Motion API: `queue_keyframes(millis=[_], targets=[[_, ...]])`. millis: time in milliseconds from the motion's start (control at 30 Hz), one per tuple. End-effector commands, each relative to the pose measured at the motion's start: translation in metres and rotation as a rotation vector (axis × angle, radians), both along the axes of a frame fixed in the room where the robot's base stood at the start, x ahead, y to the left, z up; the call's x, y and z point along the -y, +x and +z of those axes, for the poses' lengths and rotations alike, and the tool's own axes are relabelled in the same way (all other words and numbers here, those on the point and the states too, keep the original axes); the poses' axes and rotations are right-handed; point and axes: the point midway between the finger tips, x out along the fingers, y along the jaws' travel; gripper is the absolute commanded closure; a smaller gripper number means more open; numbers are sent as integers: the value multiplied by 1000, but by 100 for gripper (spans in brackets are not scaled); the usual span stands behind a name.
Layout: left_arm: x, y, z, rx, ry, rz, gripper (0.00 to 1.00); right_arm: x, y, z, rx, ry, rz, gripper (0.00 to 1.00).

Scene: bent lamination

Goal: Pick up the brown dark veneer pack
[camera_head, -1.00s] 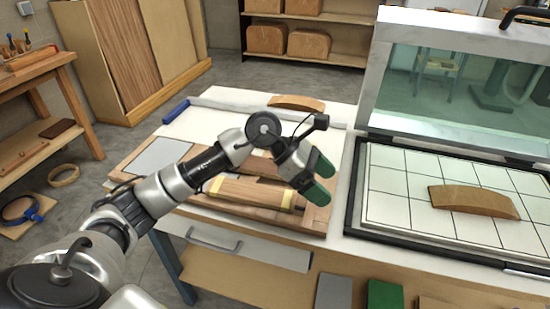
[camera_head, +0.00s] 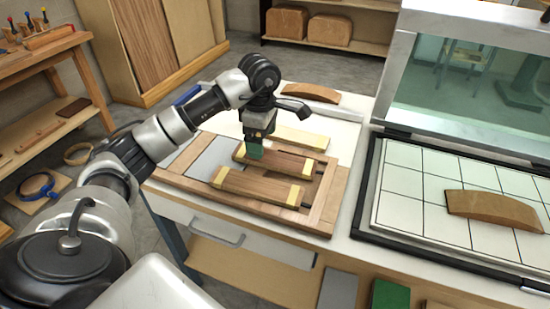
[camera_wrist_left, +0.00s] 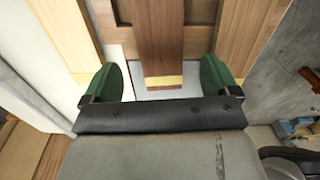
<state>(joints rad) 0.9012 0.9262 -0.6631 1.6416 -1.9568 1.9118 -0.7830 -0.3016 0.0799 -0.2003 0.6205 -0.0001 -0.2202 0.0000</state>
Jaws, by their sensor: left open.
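A brown dark veneer pack (camera_head: 285,163) with yellow taped ends lies in the wooden tray (camera_head: 320,222), between two other packs. My left gripper (camera_head: 254,150) points down at the left end of this pack and hides part of it. In the left wrist view, the pack (camera_wrist_left: 158,40) runs between the green fingers of my open left gripper (camera_wrist_left: 158,80). Its yellow end lies between the fingertips, with a gap on each side. Whether the fingertips are above the pack or level with it is hard to tell. My right gripper is not in view.
A medium-brown pack (camera_head: 258,187) lies in front and a pale pack (camera_head: 300,137) behind. A grey plate (camera_head: 215,158) is at the tray's left. A curved wooden piece (camera_head: 495,209) rests on the gridded press bed (camera_head: 420,212) at right; another (camera_head: 311,92) lies behind.

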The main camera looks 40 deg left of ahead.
Motion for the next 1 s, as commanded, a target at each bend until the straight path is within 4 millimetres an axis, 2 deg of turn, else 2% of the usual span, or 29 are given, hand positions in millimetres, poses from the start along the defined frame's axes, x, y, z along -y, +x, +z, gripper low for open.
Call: queue_keyframes(millis=[300,600,900,967,1000], targets=[[1,0,-44,-3,-1,0,11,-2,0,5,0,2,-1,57],[1,0,-49,0,-1,-1,11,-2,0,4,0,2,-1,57],[1,0,-49,-1,0,0,57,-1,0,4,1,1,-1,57],[1,0,-49,-1,0,0,66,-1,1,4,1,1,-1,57],[1,0,-49,0,-1,0,67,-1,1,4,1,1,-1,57]])
